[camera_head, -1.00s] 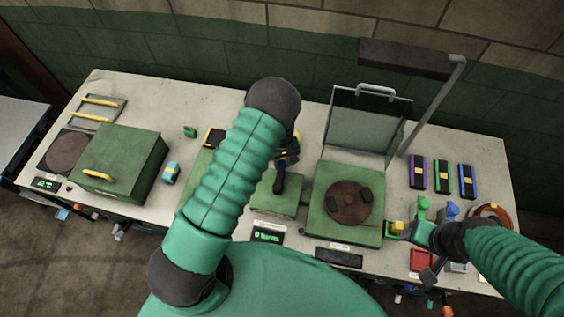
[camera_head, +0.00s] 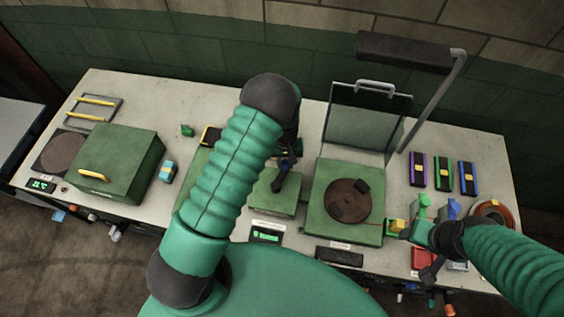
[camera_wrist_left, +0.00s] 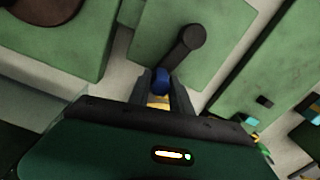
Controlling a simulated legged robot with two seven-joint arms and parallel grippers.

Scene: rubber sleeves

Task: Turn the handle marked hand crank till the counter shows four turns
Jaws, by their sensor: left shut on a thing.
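The hand crank's dark arm (camera_head: 279,181) stands on a low green box (camera_head: 262,200) in the middle of the bench. In the left wrist view the crank arm (camera_wrist_left: 182,48) runs from a round hub to a blue knob (camera_wrist_left: 160,80). My left gripper (camera_head: 287,162) is shut on this knob, with a finger on each side in the wrist view (camera_wrist_left: 161,88). The counter (camera_head: 267,235) in front of the box is lit green and seems to read 0 turns. My right gripper (camera_head: 398,228) is by the bench's right part; its jaws are unclear.
Right of the crank is a green box (camera_head: 327,222) with a brown disc (camera_head: 347,201) and a raised clear lid (camera_head: 368,119). A lamp (camera_head: 405,52) overhangs it. A green box with a yellow handle (camera_head: 116,160) stands left. Coloured cases (camera_head: 441,176) lie right.

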